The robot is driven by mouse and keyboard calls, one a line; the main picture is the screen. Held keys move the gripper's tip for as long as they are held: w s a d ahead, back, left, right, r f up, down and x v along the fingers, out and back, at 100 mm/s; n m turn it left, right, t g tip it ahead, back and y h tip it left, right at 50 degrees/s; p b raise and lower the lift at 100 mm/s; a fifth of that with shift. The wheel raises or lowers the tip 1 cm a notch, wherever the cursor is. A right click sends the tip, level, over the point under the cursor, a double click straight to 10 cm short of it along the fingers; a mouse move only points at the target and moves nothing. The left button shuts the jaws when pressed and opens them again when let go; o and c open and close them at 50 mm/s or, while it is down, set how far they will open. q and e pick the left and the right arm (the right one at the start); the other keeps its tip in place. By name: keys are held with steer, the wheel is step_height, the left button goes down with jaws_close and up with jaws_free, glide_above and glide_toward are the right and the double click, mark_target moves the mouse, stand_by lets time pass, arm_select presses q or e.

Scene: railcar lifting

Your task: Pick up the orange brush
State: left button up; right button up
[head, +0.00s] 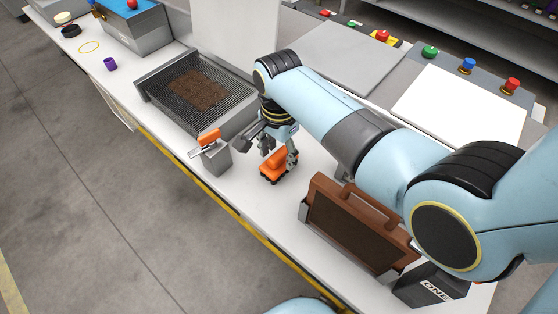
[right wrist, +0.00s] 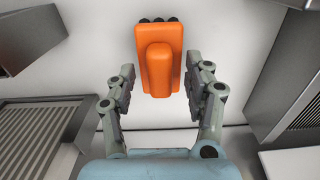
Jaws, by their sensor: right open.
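The orange brush (head: 273,166) sits on the white bench top, with a raised orange handle on its body and dark bristles or feet at its lower edge. In the right wrist view the brush (right wrist: 160,45) is centred ahead, its dark parts at the far end. My right gripper (head: 280,151) is right over the brush in the head view. In the right wrist view my right gripper (right wrist: 161,78) is open, one finger on each side of the brush, with visible gaps. My left gripper is not in view.
A grey holder (head: 217,159) with an orange-topped piece stands just left of the brush. A mesh tray (head: 222,112) with brown material lies behind. A brown case (head: 352,234) stands to the right. The bench's yellow-marked front edge (head: 240,222) is near.

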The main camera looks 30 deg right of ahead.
mark_target(283, 151)
steer(key=shift+f, duration=0.35)
jaws_close()
steer(key=shift+r, duration=0.1)
steer(key=shift+r, duration=0.25)
steer(key=r, duration=0.2)
steer(key=d+r, duration=0.1)
steer(key=r, duration=0.1)
steer(key=d+r+b, duration=0.1)
steer(key=d+r, duration=0.5)
steer(key=d, duration=0.4)
steer(key=shift+w+d+r, duration=0.2)
steer(key=shift+w+d, duration=0.15)
steer(key=shift+d, duration=0.05)
